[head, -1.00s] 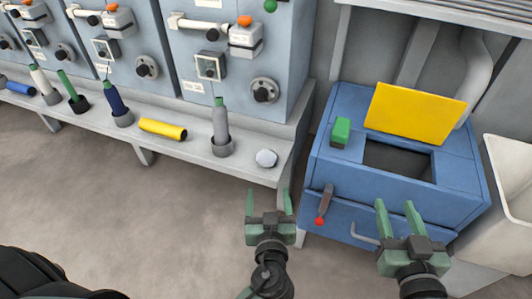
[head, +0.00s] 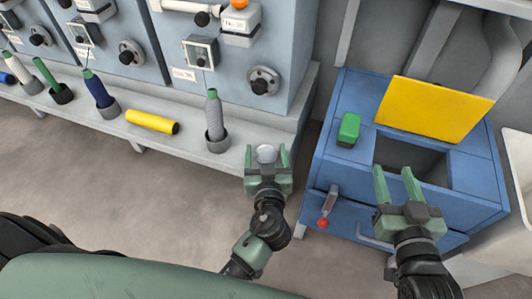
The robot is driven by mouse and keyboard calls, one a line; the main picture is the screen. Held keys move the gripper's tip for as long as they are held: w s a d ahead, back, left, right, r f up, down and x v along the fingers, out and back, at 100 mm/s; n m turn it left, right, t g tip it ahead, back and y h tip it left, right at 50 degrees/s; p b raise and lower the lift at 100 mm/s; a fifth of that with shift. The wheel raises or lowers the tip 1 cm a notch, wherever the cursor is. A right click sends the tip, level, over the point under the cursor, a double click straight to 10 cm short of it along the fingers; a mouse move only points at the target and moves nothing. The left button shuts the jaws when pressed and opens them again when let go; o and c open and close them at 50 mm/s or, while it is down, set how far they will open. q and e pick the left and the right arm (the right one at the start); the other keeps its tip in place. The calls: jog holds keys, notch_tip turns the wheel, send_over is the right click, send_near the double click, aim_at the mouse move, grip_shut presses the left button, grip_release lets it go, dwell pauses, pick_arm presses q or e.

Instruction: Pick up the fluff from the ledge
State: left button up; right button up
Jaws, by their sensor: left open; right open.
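The fluff is a small pale round clump (head: 266,154) at the right end of the grey ledge (head: 190,148). My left gripper (head: 266,160) is open, and in the picture its two green fingers stand on either side of the fluff. I cannot tell whether the fingers touch it or are at its height. My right gripper (head: 395,185) is open and empty, in front of the blue box (head: 330,165) on the right.
A grey bobbin (head: 214,115) stands in a holder left of the fluff, and a yellow cylinder (head: 152,122) lies further left. The blue box has a raised yellow lid (head: 435,108), a dark opening, a green block (head: 348,130) and a red-knobbed lever (head: 327,208).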

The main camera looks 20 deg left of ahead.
aim_at(266, 145)
pick_arm(q)
jog(key=x, duration=0.3)
jog(key=shift+w, duration=0.2)
pick_arm(e)
jog(key=shift+w+r+t, duration=0.1)
jog(key=shift+r+t, duration=0.2)
jog(key=shift+r, duration=0.05)
pick_arm(q)
jog(key=shift+c, duration=0.3)
jog(key=c, duration=1.3)
jog(key=shift+c, duration=0.2)
pick_arm(e)
jog(key=shift+a, duration=0.1)
pick_arm(q)
jog(key=shift+r, duration=0.1)
pick_arm(e)
jog(key=shift+f, duration=0.15)
